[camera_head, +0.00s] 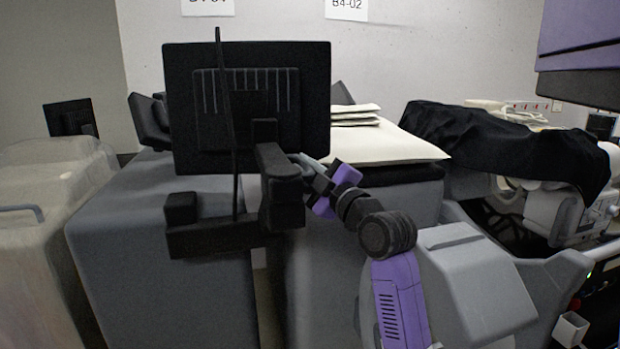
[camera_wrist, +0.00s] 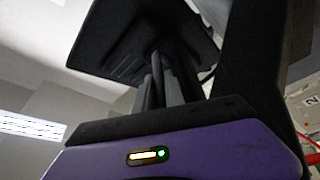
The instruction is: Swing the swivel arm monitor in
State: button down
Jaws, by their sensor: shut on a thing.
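The swivel arm monitor (camera_head: 245,140) shows its dark, vented back in the head view, upright at left of centre. Its black jointed arm (camera_head: 277,185) and a thin upright pole stand in front of it. My gripper (camera_head: 305,163) comes from the right and meets the monitor near its lower right edge, behind the jointed arm. In the wrist view my gripper's fingers (camera_wrist: 165,82) are close together at the dark monitor (camera_wrist: 125,42). They are shut on part of the monitor, but the exact grip spot is too dark to tell.
A grey covered cart (camera_head: 160,235) stands below and left of the monitor. A black cloth (camera_head: 490,145) drapes over equipment at right. A translucent covered cart (camera_head: 40,240) stands at far left.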

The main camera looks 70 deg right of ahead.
jog(key=shift+f, duration=0.1)
jog(key=c, duration=1.7)
grip_release()
jog(key=b+v, duration=0.2)
jog(key=v, duration=0.5)
jog(key=shift+s+a, duration=0.15)
jog(key=shift+s, duration=0.2)
jog(key=shift+f, duration=0.15)
